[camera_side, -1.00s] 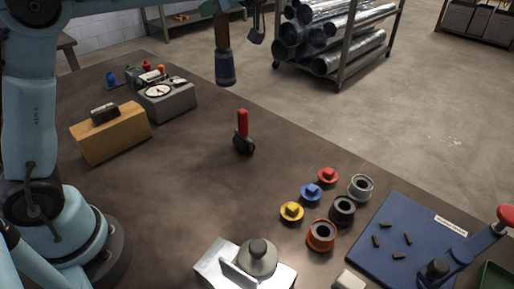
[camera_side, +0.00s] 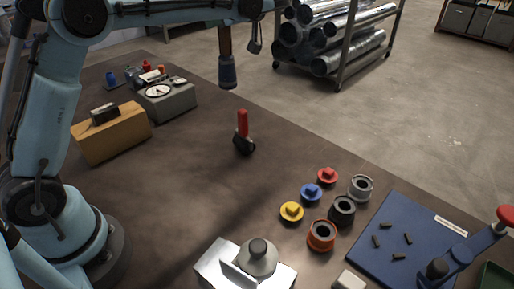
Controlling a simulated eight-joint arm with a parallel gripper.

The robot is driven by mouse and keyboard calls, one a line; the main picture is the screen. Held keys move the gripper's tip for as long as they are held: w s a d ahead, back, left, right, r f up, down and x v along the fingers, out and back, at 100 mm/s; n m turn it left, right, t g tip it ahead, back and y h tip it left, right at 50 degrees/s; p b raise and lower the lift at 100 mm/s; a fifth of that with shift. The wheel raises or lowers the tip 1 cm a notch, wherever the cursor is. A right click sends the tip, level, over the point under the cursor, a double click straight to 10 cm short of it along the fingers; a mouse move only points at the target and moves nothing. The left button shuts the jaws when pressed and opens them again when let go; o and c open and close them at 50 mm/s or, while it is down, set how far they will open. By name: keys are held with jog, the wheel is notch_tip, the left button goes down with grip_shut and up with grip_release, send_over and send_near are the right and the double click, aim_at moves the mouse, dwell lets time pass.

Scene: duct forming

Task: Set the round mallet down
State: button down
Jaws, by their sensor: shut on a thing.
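The round mallet (camera_side: 227,68) has a brown handle and a dark cylindrical head. It hangs head down, handle upright, in the air above the far side of the brown bench (camera_side: 170,190). My gripper (camera_side: 226,22) is at the top of the picture, shut on the upper part of the handle. The fingers are small and partly hidden by my arm, so the exact grip cannot be made out. The head appears clear of the bench, though its height is hard to judge.
A red-handled tool (camera_side: 243,130) stands nearer on the bench. A grey dial box (camera_side: 168,102) and a wooden block (camera_side: 112,133) are at left. Several coloured fittings (camera_side: 311,193) and a blue board (camera_side: 400,235) lie right. The bench middle is bare.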

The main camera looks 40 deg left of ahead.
aim_at(223, 66)
notch_tip(223, 66, down, 12)
jog(key=shift+f, duration=0.1)
dwell(0.6)
jog(key=c, duration=0.9)
grip_release()
jog(key=shift+f, duration=0.15)
